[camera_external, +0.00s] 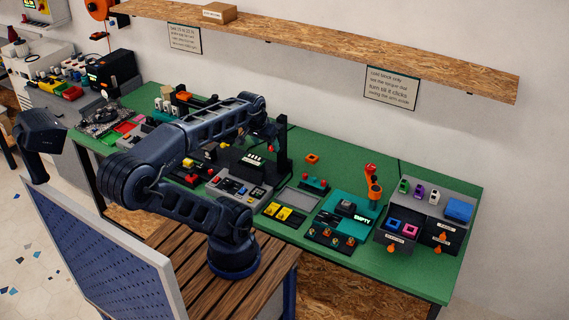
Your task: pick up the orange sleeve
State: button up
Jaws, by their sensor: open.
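The orange sleeve (312,158) looks like a small square ring and lies on the green bench top toward the back, near the middle. Nothing touches it. My gripper (270,146) is at the end of my arm, left of the sleeve and over the bench. It is small and dark here, partly lost against dark equipment behind it. It is open, and I see nothing held in it. Its exact height above the bench is hard to tell.
A dark upright stand (283,143) rises between my gripper and the sleeve. A red-and-orange device (373,182) stands to the sleeve's right. A grey drawer unit (425,215) holds several coloured sleeves at the right. A shelf (340,42) runs above. Bench around the sleeve is clear.

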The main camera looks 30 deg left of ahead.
jog(key=n+g+h, duration=0.5)
jog(key=n, duration=1.2)
send_over(311, 155)
jog(key=s, duration=0.2)
jog(key=f, duration=2.8)
jog(key=shift+w+a+f, duration=0.25)
jog(key=shift+a+f, duration=0.1)
jog(key=shift+w+a+f+x, duration=0.1)
jog(key=shift+a+x, duration=0.05)
jog(key=shift+x, duration=0.7)
jog(key=shift+w+a+f+x, duration=0.1)
jog(key=shift+a+x, duration=0.05)
jog(key=shift+x, duration=0.75)
jog(key=shift+w+a+x, duration=0.1)
jog(key=shift+a+x, duration=0.05)
jog(key=shift+x, duration=0.7)
jog(key=c, duration=1)
jog(key=shift+c, duration=0.2)
